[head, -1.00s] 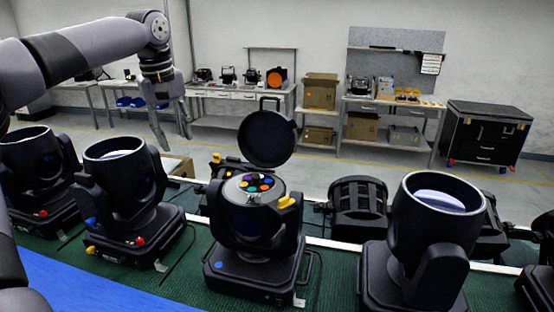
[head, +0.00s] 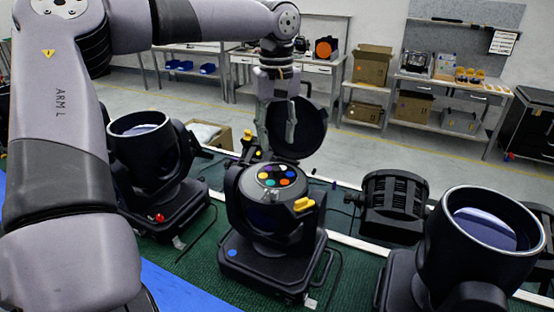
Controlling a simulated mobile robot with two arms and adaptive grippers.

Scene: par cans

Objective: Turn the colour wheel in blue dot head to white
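The blue dot head (head: 262,213) is a black moving-head light on its base, with a blue dot (head: 232,253) on the base front. Its top is uncovered, and the colour wheel (head: 277,177) shows there as a dark disc with several coloured dots. I cannot tell which colour is selected. My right gripper is not in view.
A head with a red dot (head: 159,217) stands at left, and another large head (head: 487,225) at right. A black par can (head: 392,203) lies behind. A yellow latch (head: 304,204) sticks out from the blue dot head's side. Workbenches stand far behind.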

